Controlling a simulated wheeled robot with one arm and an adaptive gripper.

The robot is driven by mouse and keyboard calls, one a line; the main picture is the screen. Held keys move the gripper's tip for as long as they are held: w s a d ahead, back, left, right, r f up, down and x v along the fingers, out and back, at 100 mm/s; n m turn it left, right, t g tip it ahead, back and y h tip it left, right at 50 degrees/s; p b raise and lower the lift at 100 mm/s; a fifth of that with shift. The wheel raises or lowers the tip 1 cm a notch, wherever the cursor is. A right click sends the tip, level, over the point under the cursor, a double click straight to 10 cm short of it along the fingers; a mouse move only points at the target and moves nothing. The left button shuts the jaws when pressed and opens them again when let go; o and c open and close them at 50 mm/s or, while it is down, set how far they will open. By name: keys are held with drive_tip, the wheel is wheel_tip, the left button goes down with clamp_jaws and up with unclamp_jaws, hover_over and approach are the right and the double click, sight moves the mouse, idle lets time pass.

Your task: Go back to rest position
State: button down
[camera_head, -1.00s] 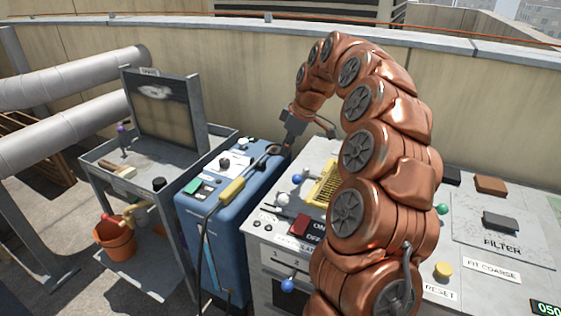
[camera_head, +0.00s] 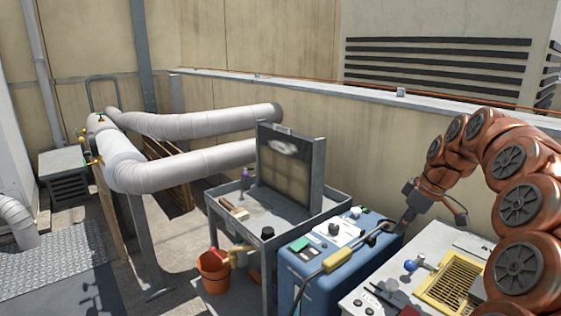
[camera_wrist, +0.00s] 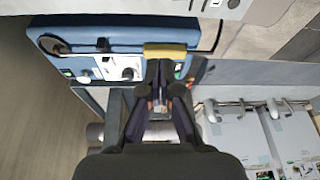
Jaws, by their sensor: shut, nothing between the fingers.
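My copper-coloured arm arches in from the right side of the head view. My gripper (camera_head: 404,224) hangs at its end, pointing down by the right rear edge of the blue machine (camera_head: 345,262). In the wrist view my gripper (camera_wrist: 160,68) shows dark fingers close together with nothing held. The blue machine also shows in the wrist view (camera_wrist: 120,30), with a yellow handle (camera_wrist: 165,51) near the fingertips. I cannot tell whether the fingers touch the machine.
A grey console (camera_head: 385,292) with a yellow grille (camera_head: 452,284) stands right of the blue machine. A grey cart (camera_head: 225,196) carries an upright filter panel (camera_head: 284,165). Pale pipes (camera_head: 200,160) run behind.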

drive_tip(key=s+a+f+m+g, duration=0.2)
drive_tip(key=s+a+f+g, duration=0.1)
drive_tip(key=s+a, duration=1.25)
drive_tip(key=s+f+m+g+h, duration=0.1)
drive_tip(key=s+f+m+h, duration=0.2)
drive_tip(key=s, duration=0.9)
drive_tip(key=s+f+m+g, duration=0.25)
drive_tip(key=s+f, duration=0.25)
drive_tip(key=s, duration=0.7)
wheel_tip(320, 180, up, 20)
drive_tip(key=t+p, duration=0.2)
drive_tip(key=p, duration=1.6)
drive_tip(key=shift+w+a+f+m, duration=0.25)
drive_tip(key=shift+w+a+m, duration=0.1)
drive_tip(key=shift+w+m, duration=0.1)
